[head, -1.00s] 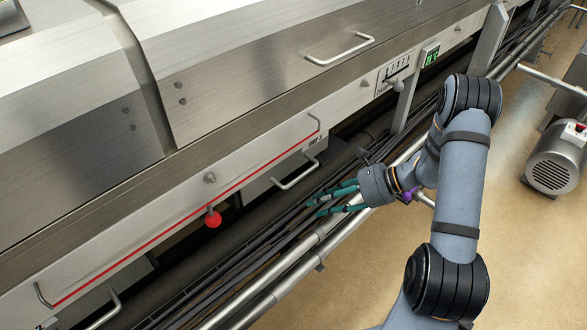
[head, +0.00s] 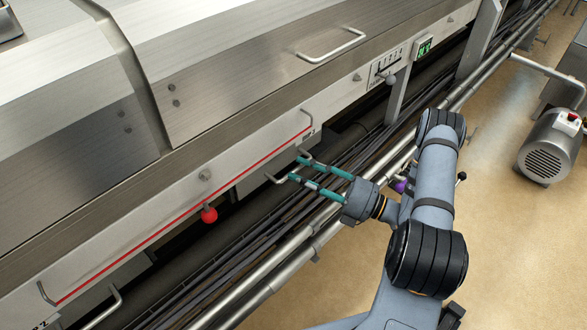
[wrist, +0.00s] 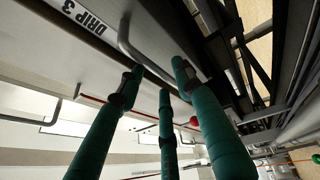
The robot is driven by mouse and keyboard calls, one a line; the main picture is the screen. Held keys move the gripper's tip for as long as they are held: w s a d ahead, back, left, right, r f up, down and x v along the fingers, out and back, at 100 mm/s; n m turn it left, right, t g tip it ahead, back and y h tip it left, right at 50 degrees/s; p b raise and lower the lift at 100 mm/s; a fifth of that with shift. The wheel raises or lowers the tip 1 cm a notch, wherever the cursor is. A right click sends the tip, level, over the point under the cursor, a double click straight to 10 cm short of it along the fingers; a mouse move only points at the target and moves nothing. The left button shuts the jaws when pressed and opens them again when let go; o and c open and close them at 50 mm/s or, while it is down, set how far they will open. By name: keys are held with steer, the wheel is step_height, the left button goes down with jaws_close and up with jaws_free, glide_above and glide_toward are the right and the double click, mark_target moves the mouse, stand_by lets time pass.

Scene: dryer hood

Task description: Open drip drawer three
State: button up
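The drip drawer three front (head: 246,184) is a grey metal panel under the hood edge, with a bent bar handle (head: 275,180). In the wrist view its "DRIP 3" label (wrist: 82,15) and handle (wrist: 128,42) show close up. My gripper (head: 295,169) has teal fingers, spread apart and pointing at the handle. In the wrist view the fingertips (wrist: 157,79) are on both sides of the handle bar, with a gap between them. They overlap part of the bar, and I cannot tell whether they touch it.
A red-ball lever (head: 209,214) hangs at the hood edge left of the drawer. Another drawer handle (head: 107,308) shows at the lower left. Pipes (head: 290,265) and cables run along below the drawers. A motor (head: 549,147) stands on the floor at right.

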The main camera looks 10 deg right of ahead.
steer(key=shift+x, duration=1.25)
steer(key=shift+c, duration=1)
jaws_close()
